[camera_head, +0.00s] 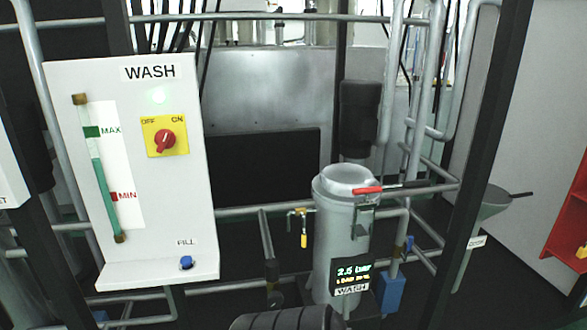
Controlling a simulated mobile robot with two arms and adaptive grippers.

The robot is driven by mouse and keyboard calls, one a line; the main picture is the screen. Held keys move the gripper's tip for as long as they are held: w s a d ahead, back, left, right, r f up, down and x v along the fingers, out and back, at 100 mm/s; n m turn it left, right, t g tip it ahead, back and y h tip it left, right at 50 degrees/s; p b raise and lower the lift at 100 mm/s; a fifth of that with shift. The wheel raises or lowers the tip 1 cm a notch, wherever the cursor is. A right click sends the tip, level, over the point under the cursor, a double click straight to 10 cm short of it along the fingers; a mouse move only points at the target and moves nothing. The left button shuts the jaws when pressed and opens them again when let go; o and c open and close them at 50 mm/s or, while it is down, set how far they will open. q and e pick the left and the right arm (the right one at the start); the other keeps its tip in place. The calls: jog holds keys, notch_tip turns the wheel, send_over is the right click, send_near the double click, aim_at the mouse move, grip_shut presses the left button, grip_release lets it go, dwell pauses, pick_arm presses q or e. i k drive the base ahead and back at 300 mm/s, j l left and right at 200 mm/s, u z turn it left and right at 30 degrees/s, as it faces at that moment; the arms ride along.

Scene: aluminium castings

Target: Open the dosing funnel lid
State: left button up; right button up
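A grey-green funnel (490,207) hangs at the right, behind a dark slanted post, and narrows downward to a thin stem. It carries a small white label (477,241) whose text is too small to read surely. A thin dark handle (521,195) sticks out to the right from its top. The post partly covers the funnel's left side, and I cannot tell clearly whether its lid is open or shut.
A dark slanted post (484,150) stands before the funnel. A grey WASH canister (340,235) with a red-ended lever (368,190) stands centre. A white WASH panel (190,215) with a red knob is left. Pipes run between. A red rack (570,222) is far right.

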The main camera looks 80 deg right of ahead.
aim_at(494, 196)
jog(key=z, duration=4.1)
